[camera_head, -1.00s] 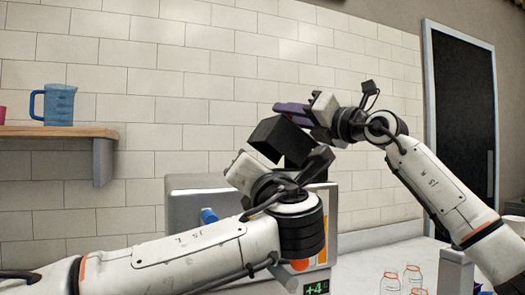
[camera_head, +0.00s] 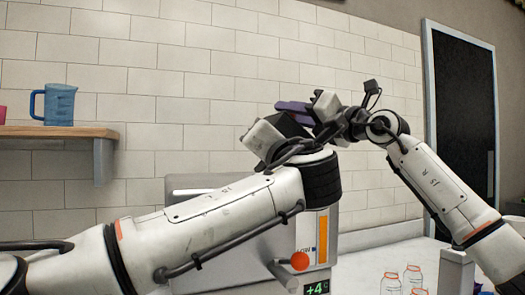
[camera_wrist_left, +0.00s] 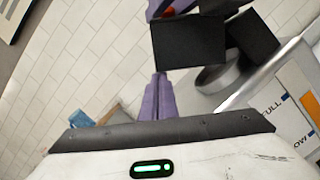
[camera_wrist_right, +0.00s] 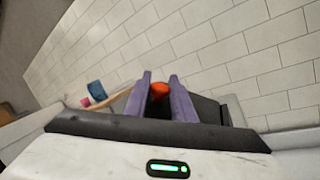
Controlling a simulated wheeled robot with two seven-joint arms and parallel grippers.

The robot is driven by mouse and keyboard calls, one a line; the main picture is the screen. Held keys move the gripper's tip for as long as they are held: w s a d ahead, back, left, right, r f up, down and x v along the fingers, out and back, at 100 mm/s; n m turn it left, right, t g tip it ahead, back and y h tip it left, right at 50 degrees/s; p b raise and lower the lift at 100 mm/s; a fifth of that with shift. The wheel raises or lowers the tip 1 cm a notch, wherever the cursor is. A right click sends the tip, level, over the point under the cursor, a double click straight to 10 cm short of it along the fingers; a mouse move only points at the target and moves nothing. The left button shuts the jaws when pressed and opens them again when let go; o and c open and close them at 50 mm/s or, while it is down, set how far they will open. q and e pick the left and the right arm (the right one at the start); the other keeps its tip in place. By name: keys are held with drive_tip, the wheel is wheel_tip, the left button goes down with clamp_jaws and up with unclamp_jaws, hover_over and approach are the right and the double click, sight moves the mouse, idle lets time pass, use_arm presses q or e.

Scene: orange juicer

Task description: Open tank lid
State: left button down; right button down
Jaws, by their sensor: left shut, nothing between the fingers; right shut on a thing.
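The grey juicer (camera_head: 240,255) stands in front of the wall, with an orange level strip (camera_head: 323,236) and an orange ball-ended handle (camera_head: 300,261) on its front. Black panels, apparently the tank lid (camera_wrist_left: 188,45), show raised and tilted above it in the left wrist view. My right gripper (camera_head: 291,106) is high over the juicer. In the right wrist view its purple fingers are shut on an orange-red knob (camera_wrist_right: 158,89). My left gripper (camera_wrist_left: 158,78) is shut and empty, its fingertips close below the black panel. Contact cannot be told. In the head view my left arm hides its fingers and most of the lid.
A wooden shelf (camera_head: 50,132) on the left wall holds a blue pitcher (camera_head: 60,105). A dark door (camera_head: 461,120) is at the right.

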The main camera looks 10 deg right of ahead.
drive_tip(key=shift+a+f, duration=0.3)
drive_tip(key=shift+a, duration=0.15)
drive_tip(key=c, duration=1.6)
unclamp_jaws()
drive_tip(key=shift+o, duration=0.2)
